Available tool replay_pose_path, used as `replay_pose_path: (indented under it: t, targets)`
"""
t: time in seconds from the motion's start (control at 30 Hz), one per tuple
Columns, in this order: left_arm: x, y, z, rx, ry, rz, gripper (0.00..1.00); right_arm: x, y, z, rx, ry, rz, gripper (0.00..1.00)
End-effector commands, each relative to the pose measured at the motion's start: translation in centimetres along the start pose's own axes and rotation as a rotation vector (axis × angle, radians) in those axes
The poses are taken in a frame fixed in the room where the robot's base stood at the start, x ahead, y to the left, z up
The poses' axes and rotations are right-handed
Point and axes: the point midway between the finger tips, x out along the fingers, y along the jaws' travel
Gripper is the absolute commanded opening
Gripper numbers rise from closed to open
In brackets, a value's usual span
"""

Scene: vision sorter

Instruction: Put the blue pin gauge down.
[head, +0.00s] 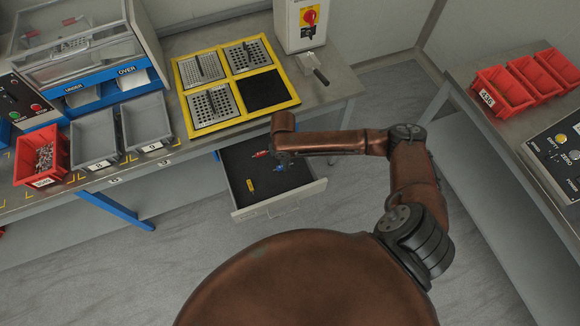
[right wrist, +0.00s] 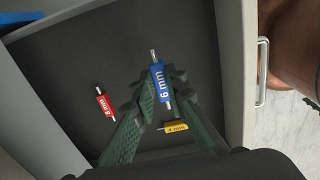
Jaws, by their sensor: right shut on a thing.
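The blue pin gauge (right wrist: 159,81), marked 6 mm, is held between the fingertips of my right gripper (right wrist: 160,92). I cannot tell how high the gauge is above the drawer floor. A red pin gauge (right wrist: 103,103), marked 8 mm, lies in the drawer to its left. A yellow pin gauge (right wrist: 176,127), marked 4 mm, lies there too. My left gripper is out of view.
The drawer's dark floor has free room around the gauges, and its front panel (head: 280,200) carries a handle. Above it, the bench holds a yellow-framed gauge board (head: 217,86) with one plain black square. Grey bins (head: 146,122) and a red bin (head: 40,157) stand left.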

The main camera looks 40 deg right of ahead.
Motion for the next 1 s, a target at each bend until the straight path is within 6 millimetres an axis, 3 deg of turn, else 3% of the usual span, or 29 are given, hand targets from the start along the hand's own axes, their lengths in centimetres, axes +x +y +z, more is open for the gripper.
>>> replay_pose_path:
  t: [0.03,0.3,0.47,0.57,0.67,1.0]
  targets:
    - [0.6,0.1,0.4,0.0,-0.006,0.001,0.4,1.2,0.0,0.7,0.002,-0.003,-0.004,0.0]
    - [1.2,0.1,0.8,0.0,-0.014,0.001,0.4,2.8,0.3,2.2,0.001,-0.001,-0.001,0.0]
    - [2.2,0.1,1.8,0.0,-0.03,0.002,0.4,5.2,0.6,3.7,0.001,-0.001,-0.004,0.0]
    - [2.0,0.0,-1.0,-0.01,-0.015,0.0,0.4,6.3,0.6,3.5,0.0,0.0,-0.003,0.0]
    - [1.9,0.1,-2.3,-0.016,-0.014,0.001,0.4,7.0,0.6,3.5,0.0,-0.001,-0.002,0.0]
    - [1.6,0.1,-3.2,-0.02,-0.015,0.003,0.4,7.3,0.6,3.5,0.0,-0.001,0.001,0.0]
